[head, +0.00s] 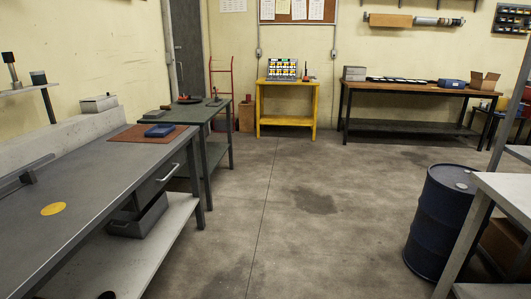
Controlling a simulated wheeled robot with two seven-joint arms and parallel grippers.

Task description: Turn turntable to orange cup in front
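A dark, low, round-looking thing (188,100) sits on the far part of the green table (200,116), left of centre; it may be the turntable. A small orange-red upright thing (181,94) stands at its left side. It is too small and far off to tell whether it is the orange cup, or which way the disc faces. Neither of my grippers is in view.
A grey bench (105,185) with a yellow disc (53,208), a brown mat and a blue item fills the left. A blue drum (440,222) and a shelf stand at right. A yellow stand (286,104) and a long wooden bench (414,90) line the back. The middle floor is clear.

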